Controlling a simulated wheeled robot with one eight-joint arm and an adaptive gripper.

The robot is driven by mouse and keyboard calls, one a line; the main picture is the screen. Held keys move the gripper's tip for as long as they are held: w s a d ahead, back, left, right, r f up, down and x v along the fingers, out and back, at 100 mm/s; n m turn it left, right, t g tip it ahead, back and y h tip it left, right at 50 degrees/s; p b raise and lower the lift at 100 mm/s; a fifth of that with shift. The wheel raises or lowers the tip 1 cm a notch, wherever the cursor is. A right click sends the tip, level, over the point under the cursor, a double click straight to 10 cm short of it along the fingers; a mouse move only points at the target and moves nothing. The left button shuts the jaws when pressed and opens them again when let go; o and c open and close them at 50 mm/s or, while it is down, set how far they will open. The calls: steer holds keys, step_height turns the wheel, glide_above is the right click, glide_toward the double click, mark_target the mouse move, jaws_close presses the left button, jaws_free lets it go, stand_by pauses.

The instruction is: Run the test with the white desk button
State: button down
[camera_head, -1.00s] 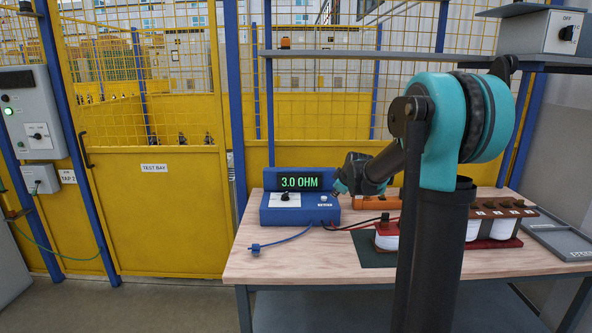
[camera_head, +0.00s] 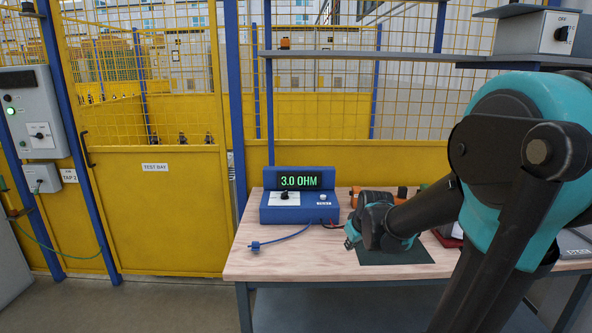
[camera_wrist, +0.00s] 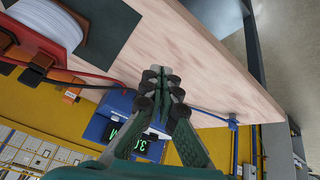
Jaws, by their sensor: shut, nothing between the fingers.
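The blue tester (camera_head: 275,215) stands at the back left of the wooden bench, its display (camera_head: 295,182) reading 3.0 OHM in green. My gripper (camera_head: 352,236) is in front and to the right of the tester, apart from the button in the head view. In the wrist view my gripper (camera_wrist: 162,78) shows its fingers closed together and empty. The tester (camera_wrist: 98,128) is partly hidden behind the fingers there, and I cannot make out the button.
A blue lead (camera_head: 285,240) lies on the bench top (camera_head: 300,265) left of my gripper. A dark mat (camera_head: 395,257) lies under my wrist. In the wrist view a white spool-like part (camera_wrist: 48,25) and red and black leads lie left of the fingers. A shelf (camera_head: 400,55) spans above.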

steer(key=s+d+f+m+g, duration=0.1)
steer(key=s+f, duration=0.3)
steer(key=s, duration=0.5)
steer(key=s+d+f+m+g, duration=0.1)
steer(key=s+f+m, duration=0.3)
steer(key=s, duration=0.6)
steer(key=shift+f+h, duration=0.3)
steer(key=shift+h, duration=0.1)
